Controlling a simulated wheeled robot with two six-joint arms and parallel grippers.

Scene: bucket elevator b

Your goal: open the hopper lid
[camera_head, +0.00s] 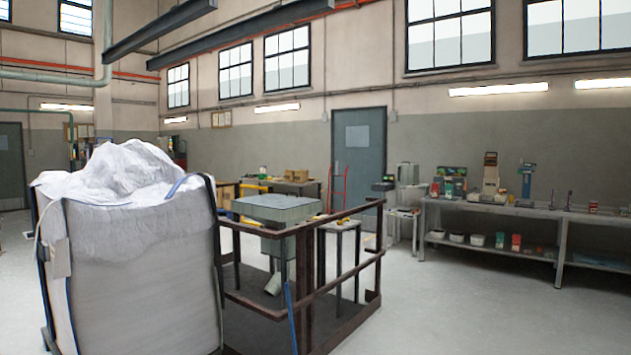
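A grey, box-shaped hopper with a flat top stands behind the big white bag, inside a dark railing. Its flat top, which looks like the hopper lid (277,204), lies level and appears shut. Under it a narrower grey body (279,247) runs down towards a pale spout (273,284). The bag hides part of the hopper's left side. I cannot make out a handle or hinge on the lid at this distance. Neither of my grippers is in view.
A bulky white bag (140,270) fills the left foreground. Brown railing (335,215) surrounds the hopper platform, with a blue bar (291,315) at its front. A long grey bench (500,210) with equipment stands right. The floor (480,310) between is clear.

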